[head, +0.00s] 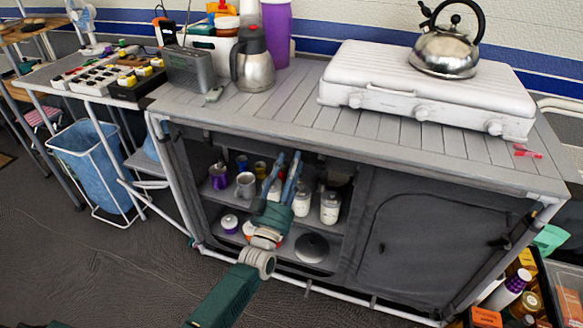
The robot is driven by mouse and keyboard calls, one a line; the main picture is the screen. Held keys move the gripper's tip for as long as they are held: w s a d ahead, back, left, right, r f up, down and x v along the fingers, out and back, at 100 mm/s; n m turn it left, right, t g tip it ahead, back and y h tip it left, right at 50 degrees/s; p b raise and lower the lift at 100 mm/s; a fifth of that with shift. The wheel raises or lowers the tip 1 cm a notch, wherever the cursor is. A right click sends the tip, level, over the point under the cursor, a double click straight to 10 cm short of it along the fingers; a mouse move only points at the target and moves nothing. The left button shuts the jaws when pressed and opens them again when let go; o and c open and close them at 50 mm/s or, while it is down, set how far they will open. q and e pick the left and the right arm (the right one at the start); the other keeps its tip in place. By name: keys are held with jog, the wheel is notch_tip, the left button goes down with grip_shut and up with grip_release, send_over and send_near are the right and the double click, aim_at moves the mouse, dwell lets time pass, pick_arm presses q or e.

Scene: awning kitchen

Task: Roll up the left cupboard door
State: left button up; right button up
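The grey cupboard (345,215) stands under the slatted top. Its left side is open, showing two shelves, and no door fabric hangs over them. A dark band (225,140) runs along the top of this opening; I cannot tell whether it is the rolled left door. The right door (425,235) is closed, a grey fabric panel with a zip. My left gripper (288,155) is in front of the left opening, its blue fingers pointing up towards the band. The fingers are apart, with nothing clearly held between them. My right gripper is out of view.
Mugs and jars (330,207) stand on the shelves behind my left gripper, with a dark lid (312,247) below. A white stove (430,90) with a kettle (448,48) is on top. A blue bin (95,165) stands left and a crate (565,290) right. The floor in front is clear.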

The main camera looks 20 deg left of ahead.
pick_arm(q)
jog(key=shift+d, duration=0.3)
jog(key=shift+f, duration=0.1)
jog(key=v, duration=1.2)
